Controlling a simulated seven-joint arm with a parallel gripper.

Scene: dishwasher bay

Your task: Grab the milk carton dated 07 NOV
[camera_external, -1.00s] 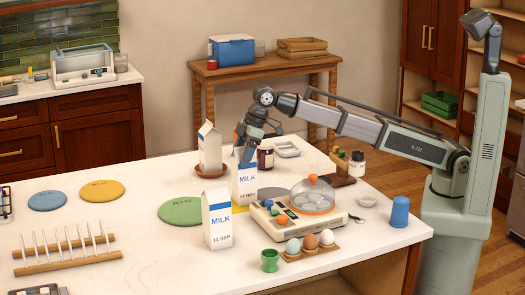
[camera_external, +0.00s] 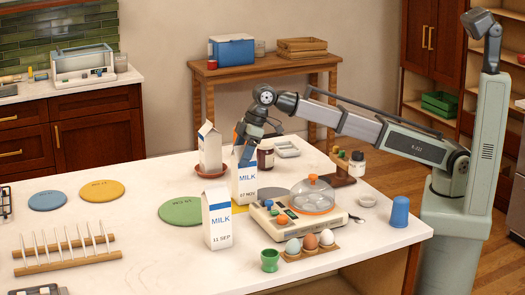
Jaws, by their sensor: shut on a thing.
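The milk carton dated 07 NOV (camera_external: 245,186) is white with a blue band and stands upright on the table, at or just above a yellow mat. My gripper (camera_external: 246,158) comes down over its top and is shut on it. The gripper hides the carton's upper part. A second milk carton (camera_external: 218,220), dated 11 SEP, stands in front and to the left. A third carton (camera_external: 210,149) stands behind on a reddish-brown saucer, its label not readable from here.
An egg cooker with a clear dome (camera_external: 312,193) stands close right of the held carton. A green disc (camera_external: 181,211) lies to the left. A dark jar (camera_external: 265,155) is behind. Eggs (camera_external: 310,242), a green cup (camera_external: 270,260) and a blue cup (camera_external: 399,211) are at the front right.

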